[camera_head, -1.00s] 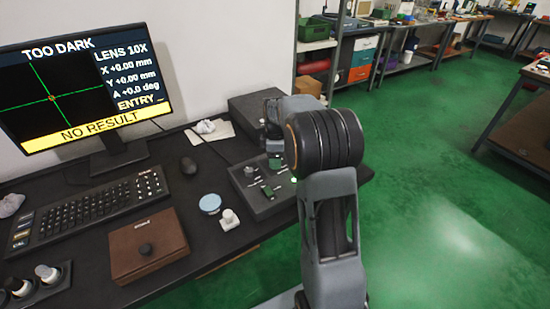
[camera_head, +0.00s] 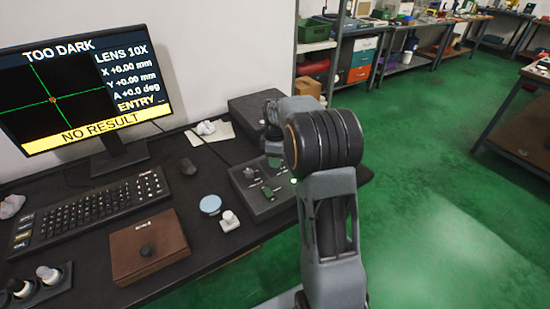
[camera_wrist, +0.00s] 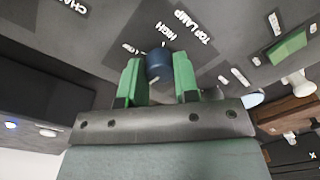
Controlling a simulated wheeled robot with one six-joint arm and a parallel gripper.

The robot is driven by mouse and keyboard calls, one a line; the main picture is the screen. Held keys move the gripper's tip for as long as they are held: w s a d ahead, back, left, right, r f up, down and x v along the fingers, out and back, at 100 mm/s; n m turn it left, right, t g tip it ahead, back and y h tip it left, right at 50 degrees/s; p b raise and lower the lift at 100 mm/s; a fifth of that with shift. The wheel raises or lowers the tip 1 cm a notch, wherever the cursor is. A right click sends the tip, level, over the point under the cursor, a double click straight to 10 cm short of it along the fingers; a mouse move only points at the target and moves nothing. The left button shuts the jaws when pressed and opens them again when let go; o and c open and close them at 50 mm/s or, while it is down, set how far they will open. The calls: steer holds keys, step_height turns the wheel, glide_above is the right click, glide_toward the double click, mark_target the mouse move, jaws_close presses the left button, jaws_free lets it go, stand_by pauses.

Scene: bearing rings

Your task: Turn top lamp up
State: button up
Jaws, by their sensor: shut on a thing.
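The monitor (camera_head: 85,90) at the left reads TOO DARK and NO RESULT. In the head view, my gripper (camera_head: 274,160) is at the back of the box, partly hidden by my arm. The knob's pointer mark cannot be made out.
A green switch (camera_wrist: 287,46) is on the same panel. A dark box (camera_head: 255,108) stands behind my gripper.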

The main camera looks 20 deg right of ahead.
steer(key=m+p, duration=0.2)
steer(key=m, duration=0.3)
steer(key=shift+r, duration=0.1)
steer(key=m+p, duration=0.2)
steer(key=m, duration=0.2)
steer(key=shift+m, duration=0.3)
steer(key=m+p, duration=0.1)
steer(key=m, duration=0.4)
steer(key=shift+t, duration=0.3)
steer(key=m+p, duration=0.1)
steer(key=m, duration=0.3)
steer(key=shift+m, duration=0.6)
steer(key=o, duration=0.9)
steer(key=r, duration=0.4)
steer(key=r+p, duration=0.1)
steer(key=r, duration=0.8)
steer(key=shift+s+d+r+p, duration=0.25)
steer(key=shift+r+p, duration=0.05)
